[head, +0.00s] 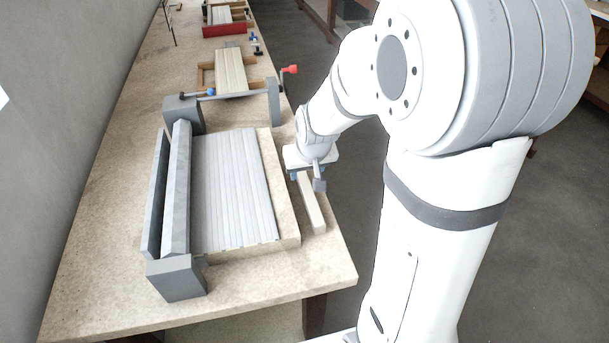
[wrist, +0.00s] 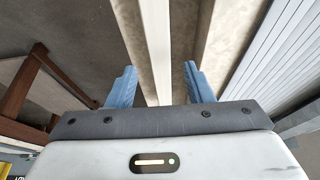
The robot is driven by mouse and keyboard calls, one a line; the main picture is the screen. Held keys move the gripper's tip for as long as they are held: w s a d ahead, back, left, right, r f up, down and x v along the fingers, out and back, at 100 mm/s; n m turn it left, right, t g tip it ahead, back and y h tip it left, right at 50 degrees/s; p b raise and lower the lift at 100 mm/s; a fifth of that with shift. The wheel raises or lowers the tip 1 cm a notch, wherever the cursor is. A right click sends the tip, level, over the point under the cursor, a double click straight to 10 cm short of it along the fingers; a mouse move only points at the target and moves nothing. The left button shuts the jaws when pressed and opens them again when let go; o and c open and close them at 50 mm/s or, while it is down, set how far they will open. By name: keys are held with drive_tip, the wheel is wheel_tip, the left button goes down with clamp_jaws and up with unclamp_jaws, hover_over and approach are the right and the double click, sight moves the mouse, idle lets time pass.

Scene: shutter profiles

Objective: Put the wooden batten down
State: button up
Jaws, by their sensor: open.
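The wooden batten (head: 312,207) is a pale, straight bar. In the head view it appears to lie flat on the bench top, near the right edge and beside the board under the shutter profiles. My gripper (head: 307,181) is low over the batten's far part. In the wrist view the batten (wrist: 157,38) runs lengthwise between the two blue fingers of my open gripper (wrist: 160,72), with a visible gap on each side. The batten's far end is hidden behind my gripper in the head view.
The bench (head: 105,262) has its right edge close to the batten. Grey shutter profiles (head: 232,190) lie left of it, in a grey clamping fixture (head: 178,277). A crank with a red knob (head: 290,70) stands behind. More profiles (head: 231,72) lie farther back.

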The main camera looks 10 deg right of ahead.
drive_tip(key=v, duration=0.7)
drive_tip(key=s+r+g, duration=0.1)
drive_tip(key=s, duration=1.6)
drive_tip(key=shift+r+g, duration=0.4)
drive_tip(key=shift+c, duration=0.2)
